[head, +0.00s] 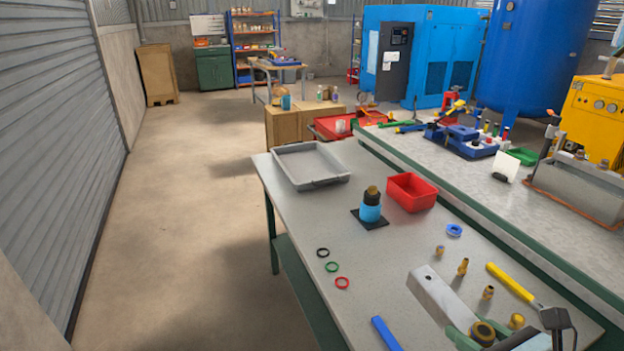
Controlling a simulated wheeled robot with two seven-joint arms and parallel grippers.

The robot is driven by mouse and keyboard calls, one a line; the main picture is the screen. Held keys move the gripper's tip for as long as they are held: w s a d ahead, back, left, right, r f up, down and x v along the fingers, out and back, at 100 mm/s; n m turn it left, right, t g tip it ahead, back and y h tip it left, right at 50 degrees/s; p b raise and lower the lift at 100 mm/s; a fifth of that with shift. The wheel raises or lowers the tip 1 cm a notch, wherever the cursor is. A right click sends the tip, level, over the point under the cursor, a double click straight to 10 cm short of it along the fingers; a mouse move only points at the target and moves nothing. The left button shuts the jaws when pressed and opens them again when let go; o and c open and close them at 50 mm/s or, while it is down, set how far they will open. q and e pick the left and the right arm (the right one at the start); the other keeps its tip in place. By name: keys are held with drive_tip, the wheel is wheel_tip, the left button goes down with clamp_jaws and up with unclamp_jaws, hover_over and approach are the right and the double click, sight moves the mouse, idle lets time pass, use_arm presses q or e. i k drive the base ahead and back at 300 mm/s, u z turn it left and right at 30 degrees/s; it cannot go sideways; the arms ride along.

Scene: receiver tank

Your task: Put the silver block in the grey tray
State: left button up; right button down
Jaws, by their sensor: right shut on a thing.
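The silver block (438,292) is a long pale metal bar at the lower right of the bench, with a small dark hole near its far end. My right gripper (484,331) comes in from the bottom right and is shut on the near end of the block, which the gripper partly hides. I cannot tell whether the block touches the bench. The grey tray (329,183) is a shallow open tray at the far left end of the same bench, well away from the block. It looks empty. My left gripper is not in view.
Between block and tray stand a red bin (412,193) and a blue-and-black part (370,207) on a dark pad. Small rings (332,267), brass fittings (463,267), a yellow-handled hammer (510,283) and a blue bar (386,334) lie around. The bench's left-centre is mostly clear.

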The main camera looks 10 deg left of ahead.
sight(302, 169)
drive_tip(key=z, duration=0.75)
drive_tip(key=k, duration=0.1)
drive_tip(key=u, duration=1.8)
drive_tip(key=i, duration=2.85)
drive_tip(key=z, duration=0.8)
